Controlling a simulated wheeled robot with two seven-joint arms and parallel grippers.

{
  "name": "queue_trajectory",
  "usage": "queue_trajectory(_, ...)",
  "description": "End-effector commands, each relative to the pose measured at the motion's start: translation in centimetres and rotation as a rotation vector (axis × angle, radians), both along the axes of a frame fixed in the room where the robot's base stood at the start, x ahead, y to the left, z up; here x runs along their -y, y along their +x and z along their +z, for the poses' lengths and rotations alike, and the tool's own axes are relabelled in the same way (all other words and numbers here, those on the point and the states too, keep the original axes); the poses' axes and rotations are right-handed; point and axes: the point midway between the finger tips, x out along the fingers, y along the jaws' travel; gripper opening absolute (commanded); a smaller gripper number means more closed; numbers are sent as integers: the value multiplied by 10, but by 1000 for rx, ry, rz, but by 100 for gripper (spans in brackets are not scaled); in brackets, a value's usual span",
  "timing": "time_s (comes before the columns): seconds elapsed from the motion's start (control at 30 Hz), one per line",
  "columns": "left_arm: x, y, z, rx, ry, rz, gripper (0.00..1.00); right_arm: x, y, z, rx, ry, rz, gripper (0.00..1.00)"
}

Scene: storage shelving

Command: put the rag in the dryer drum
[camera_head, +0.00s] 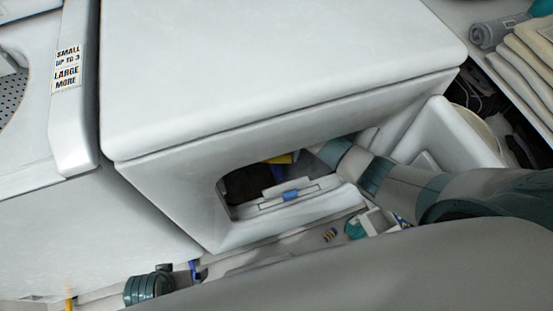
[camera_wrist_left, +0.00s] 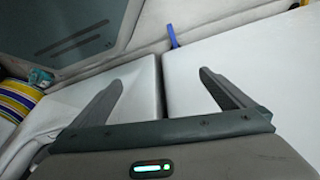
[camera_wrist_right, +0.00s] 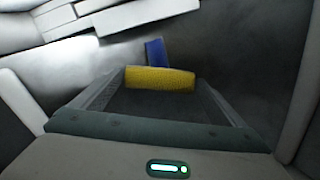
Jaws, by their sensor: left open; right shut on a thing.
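The rag (camera_wrist_right: 160,79) shows in the right wrist view as a yellow roll with a blue part behind it, between the fingertips of my right gripper (camera_wrist_right: 160,88), which is shut on it. Around it is the dark grey inside of the dryer drum (camera_wrist_right: 235,55). In the head view, my right arm reaches through the opening of the white dryer (camera_head: 140,185), and a bit of yellow rag (camera_head: 281,158) shows inside; the fingertips are hidden there. My left gripper (camera_wrist_left: 160,90) is open and empty, outside, facing white machine fronts.
A white open door (camera_head: 440,125) stands right of the opening. Another white machine (camera_head: 50,230) adjoins on the left. Folded cloths (camera_head: 525,75) lie on a shelf at the upper right.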

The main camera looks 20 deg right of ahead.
Motion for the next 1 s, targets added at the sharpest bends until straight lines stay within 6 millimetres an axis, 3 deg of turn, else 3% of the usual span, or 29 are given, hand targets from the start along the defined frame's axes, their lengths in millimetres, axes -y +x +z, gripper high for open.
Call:
queue_trajectory(0.3, -1, -6, 27, 8, 0, 2, 100, 0, 0, -36, -2, -2, 1, 71)
queue_trajectory(0.93, -1, -7, 33, 9, 1, 3, 100, 0, 0, -45, 0, -1, 0, 71)
queue_trajectory(0.97, -1, -8, 33, 9, 1, 3, 100, 0, 0, -44, 0, -1, 0, 100)
queue_trajectory(1.0, -1, -8, 33, 8, 0, 2, 100, 0, 0, -44, 0, -1, 1, 100)
